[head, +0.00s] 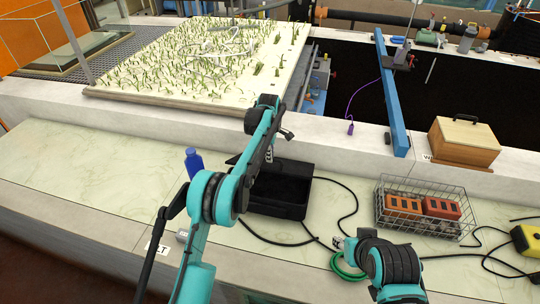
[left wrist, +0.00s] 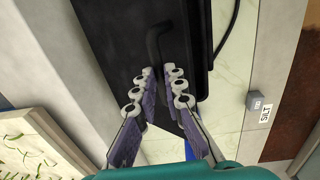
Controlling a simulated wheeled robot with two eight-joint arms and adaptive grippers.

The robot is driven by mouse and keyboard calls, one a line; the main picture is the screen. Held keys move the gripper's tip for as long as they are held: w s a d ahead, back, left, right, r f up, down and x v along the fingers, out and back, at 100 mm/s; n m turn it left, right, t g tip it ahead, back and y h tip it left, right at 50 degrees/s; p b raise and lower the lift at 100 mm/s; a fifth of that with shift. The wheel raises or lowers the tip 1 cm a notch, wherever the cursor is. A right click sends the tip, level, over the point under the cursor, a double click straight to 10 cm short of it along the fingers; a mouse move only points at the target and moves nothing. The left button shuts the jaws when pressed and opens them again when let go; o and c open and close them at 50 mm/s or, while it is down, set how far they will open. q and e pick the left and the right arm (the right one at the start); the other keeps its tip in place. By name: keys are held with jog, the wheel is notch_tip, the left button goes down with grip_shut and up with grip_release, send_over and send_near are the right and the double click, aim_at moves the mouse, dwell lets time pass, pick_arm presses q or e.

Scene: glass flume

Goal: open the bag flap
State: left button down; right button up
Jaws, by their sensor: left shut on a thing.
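The black bag (head: 278,208) sits on the pale stone ledge and looks like a box with a dark top. In the left wrist view its black panel (left wrist: 112,45) fills the upper middle, with a curved black handle (left wrist: 157,38) on it. My left gripper (head: 250,164) is at the back left of the bag. In the left wrist view its fingertips (left wrist: 159,72) are closed around the end of the handle. The arm hides part of the bag, so I cannot tell how far the flap is raised. My right gripper (head: 340,243) is at the lower right, apart from the bag; its fingers are unclear.
A blue bottle (head: 194,162) stands left of the bag. A wire basket (head: 428,222) with orange blocks stands to its right, and black cables lie between. A green hose coil (head: 346,266) lies by my right gripper. A wooden box (head: 463,142) stands behind the basket.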

pick_arm(q)
jog(key=c, duration=1.6)
grip_release()
jog(key=shift+w+f, duration=0.1)
jog(key=w+r+p, duration=0.1)
jog(key=r+p, duration=0.1)
jog(key=p, duration=0.1)
jog(key=w+r+p, duration=0.1)
jog(key=r+p, duration=0.2)
jog(key=w+r+p, duration=0.1)
jog(key=r+p, duration=0.2)
jog(key=shift+w+d+r+p, duration=0.1)
jog(key=shift+d+r+p, duration=0.1)
jog(key=shift+d+p, duration=0.2)
jog(key=shift+o, duration=0.2)
